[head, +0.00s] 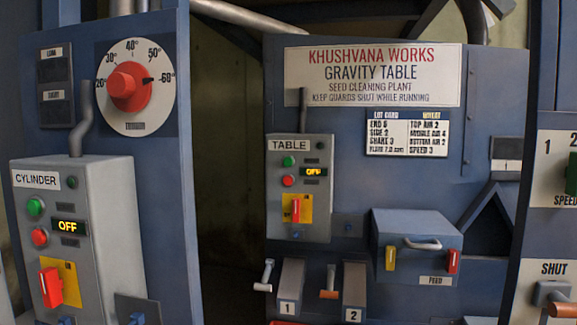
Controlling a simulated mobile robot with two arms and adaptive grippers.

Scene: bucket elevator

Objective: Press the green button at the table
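The control box labelled TABLE (313,197) is fixed to the blue gravity table panel in the middle of the head view. Its green button (288,161) is at the upper left of the box, under the label. A red button (288,181) sits just below it. The small display (314,171) beside them reads OFF. A red switch handle (295,209) on a yellow plate is lower on the box. Neither of my grippers is in view, and nothing covers the green button.
A nearer CYLINDER box (108,200) at left has its own green button (35,206) and an OFF display. Below the TABLE box, levers 1 (290,285) and 2 (354,290) stick out. A FEED box (415,240) with a handle juts out at right. A dark gap lies between the machines.

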